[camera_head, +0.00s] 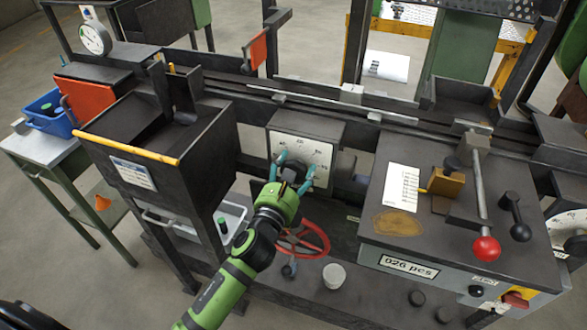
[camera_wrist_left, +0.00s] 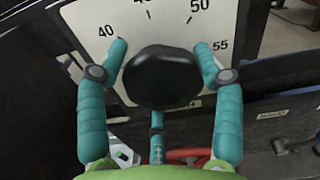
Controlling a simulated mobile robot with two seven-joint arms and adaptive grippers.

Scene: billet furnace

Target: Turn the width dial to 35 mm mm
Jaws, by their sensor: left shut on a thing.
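The width dial is a white scale plate (camera_head: 313,151) on a dark box, with a black knob (camera_wrist_left: 162,78) at its middle. In the left wrist view the scale plate (camera_wrist_left: 100,20) shows 40, 50 and 55, with another number cut off at the top edge. My left gripper (camera_head: 294,170) is shut on the knob, one teal finger on each side of it. The wrist view also shows the left gripper (camera_wrist_left: 162,62) with its fingertips over the plate's face. I cannot make out a pointer or the set value. My right gripper is not in view.
A red handwheel (camera_head: 316,240) sits just below the dial, close to my left arm. A dark hopper with a yellow bar (camera_head: 125,147) stands to the left. A console with a red-knobbed lever (camera_head: 486,248) stands to the right. A white cup (camera_head: 334,276) stands below.

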